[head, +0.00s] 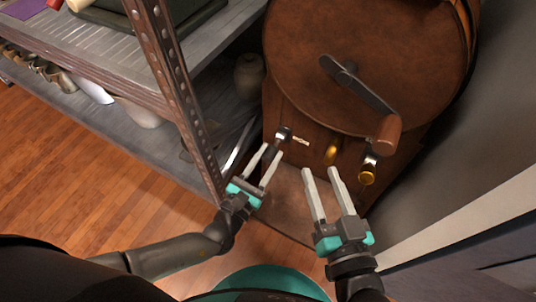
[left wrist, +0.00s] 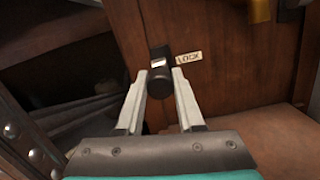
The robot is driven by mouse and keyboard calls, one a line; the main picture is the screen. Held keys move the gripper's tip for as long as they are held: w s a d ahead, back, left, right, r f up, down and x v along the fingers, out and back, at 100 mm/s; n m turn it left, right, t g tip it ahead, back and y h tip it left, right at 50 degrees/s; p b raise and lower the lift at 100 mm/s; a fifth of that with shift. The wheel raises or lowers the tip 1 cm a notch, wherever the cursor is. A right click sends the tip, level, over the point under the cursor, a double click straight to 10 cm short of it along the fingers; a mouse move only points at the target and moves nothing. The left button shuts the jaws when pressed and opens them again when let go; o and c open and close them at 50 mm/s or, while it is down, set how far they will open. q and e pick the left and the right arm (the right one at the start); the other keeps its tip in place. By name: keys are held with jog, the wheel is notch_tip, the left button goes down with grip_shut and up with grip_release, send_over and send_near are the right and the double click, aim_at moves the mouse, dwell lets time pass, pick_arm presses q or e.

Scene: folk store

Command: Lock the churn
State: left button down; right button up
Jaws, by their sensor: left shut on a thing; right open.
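The wooden churn (head: 350,55) stands at the upper right of the head view, with a round front and a dark crank (head: 360,88) ending in a wooden handle. On its lower front is a dark lock knob (head: 283,133) with a light tip, beside a small label. In the left wrist view the label (left wrist: 189,58) reads "LOCK". My left gripper (head: 272,151) is shut on the black body of this knob (left wrist: 158,92), with one fingertip on each side. My right gripper (head: 321,170) is open and empty, below a brass fitting on the churn.
Two brass fittings show on the churn front, one at the middle (head: 331,153) and one further right (head: 368,170). A metal shelf (head: 110,55) with a riveted post (head: 180,95) stands close on the left. A grey wall is at the right. Wooden floor (head: 85,190) is clear at lower left.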

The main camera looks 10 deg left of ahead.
pick_arm(q)
jog(key=shift+w+a+f+t, duration=0.15)
jog(key=shift+a+f+t, duration=0.1)
jog(key=shift+f+t, duration=0.15)
pick_arm(e)
jog(key=shift+s+r, duration=0.1)
pick_arm(q)
jog(key=shift+t, duration=0.3)
jog(key=c, duration=0.5)
grip_release()
jog(key=shift+d, duration=0.2)
jog(key=shift+s+h, duration=0.2)
jog(key=shift+h, duration=0.2)
jog(key=shift+p+v, duration=0.5)
jog(key=shift+v, duration=7.1)
pick_arm(e)
jog(key=shift+w+d+f+g, duration=0.35)
jog(key=shift+w+f+g, duration=0.15)
jog(key=shift+g, duration=0.2)
pick_arm(q)
jog(key=shift+c, duration=0.3)
